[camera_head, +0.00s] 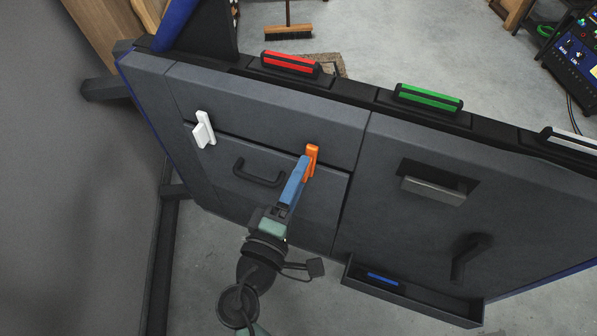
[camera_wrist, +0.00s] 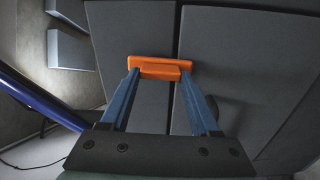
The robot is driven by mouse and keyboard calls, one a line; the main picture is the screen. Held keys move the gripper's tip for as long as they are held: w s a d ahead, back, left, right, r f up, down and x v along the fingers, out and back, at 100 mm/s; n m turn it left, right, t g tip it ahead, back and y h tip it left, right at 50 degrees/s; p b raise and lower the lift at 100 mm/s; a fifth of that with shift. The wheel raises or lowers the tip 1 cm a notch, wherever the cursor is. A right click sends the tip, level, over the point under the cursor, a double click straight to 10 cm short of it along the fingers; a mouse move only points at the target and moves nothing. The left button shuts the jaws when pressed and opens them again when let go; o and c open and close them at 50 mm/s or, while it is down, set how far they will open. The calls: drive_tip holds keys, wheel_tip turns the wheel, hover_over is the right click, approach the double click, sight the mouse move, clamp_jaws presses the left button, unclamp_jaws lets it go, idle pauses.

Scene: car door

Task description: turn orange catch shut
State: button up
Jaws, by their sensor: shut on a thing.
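The orange catch (camera_head: 312,158) is on the dark grey door panel, at the upper right corner of a lower flap (camera_head: 225,185). It stands roughly upright in the head view, across the seam above the flap. In the wrist view the orange catch (camera_wrist: 160,66) lies crosswise between the tips of my two blue fingers. My gripper (camera_head: 303,168) is shut on it, and in the wrist view my gripper (camera_wrist: 159,75) has one finger at each side of it. My fingers hide part of the catch in the head view. A white catch (camera_head: 203,130) sits at the flap's upper left, slightly tilted.
A black pull handle (camera_head: 258,174) is on the flap left of my gripper. To the right are a grey handle (camera_head: 434,190), a dark lever (camera_head: 466,255) and an open tray (camera_head: 410,302) with a blue piece. Red (camera_head: 290,62) and green (camera_head: 428,97) blocks lie along the top edge.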

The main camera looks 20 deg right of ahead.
drive_tip(key=shift+n, duration=0.5)
drive_tip(key=o, duration=1.4)
drive_tip(key=shift+c, duration=0.2)
drive_tip(key=p+v, duration=0.1)
drive_tip(key=v, duration=1.2)
drive_tip(key=shift+p, duration=0.35)
